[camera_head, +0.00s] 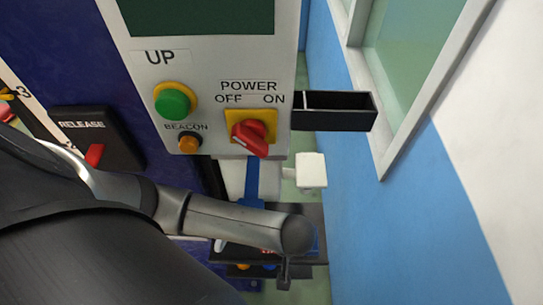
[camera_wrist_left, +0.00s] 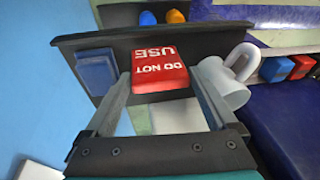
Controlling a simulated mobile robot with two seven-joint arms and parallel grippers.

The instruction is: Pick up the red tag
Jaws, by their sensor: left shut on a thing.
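The red tag (camera_wrist_left: 160,70), with white "DO NOT USE" lettering, is between the two fingers of my left gripper (camera_wrist_left: 159,82) in the left wrist view. The gripper is shut on it. My right gripper is not in view.
The control panel (camera_head: 208,75) stands above my arm, with a green button (camera_head: 173,102), an orange beacon button and a red power knob (camera_head: 250,138). An empty black open box (camera_head: 335,122) juts from its right side. A blue and white wall (camera_head: 400,215) is close on the right.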

